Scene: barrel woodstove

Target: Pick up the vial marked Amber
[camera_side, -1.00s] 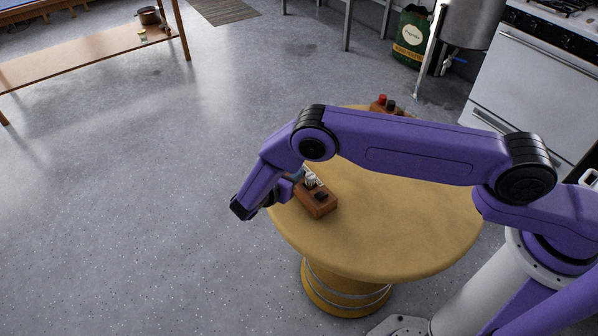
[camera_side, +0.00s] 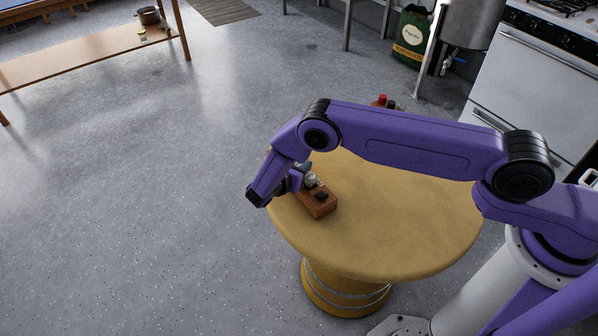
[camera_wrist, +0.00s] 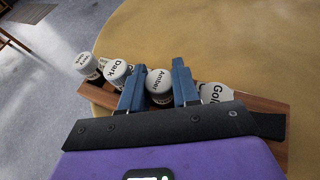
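The Amber vial (camera_wrist: 159,81), with a white round cap lettered "Amber", stands in a wooden rack (camera_wrist: 262,102) among other white-capped vials. My gripper (camera_wrist: 158,66) has its two blue fingers on either side of the Amber cap, very close to it; contact is not clear. In the side view my gripper (camera_side: 300,172) reaches in from the left over the rack (camera_side: 319,206), which stands at the table's left edge. The vial's lower body is hidden, and labels cannot be read in the side view.
The Dark vial (camera_wrist: 116,71) is close beside my left finger, with another vial (camera_wrist: 88,64) farther left. A vial lettered "Gol" (camera_wrist: 216,93) is right of my right finger. The round yellow table (camera_side: 400,215) is mostly bare; red and black-topped items (camera_side: 383,100) stand at its back.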

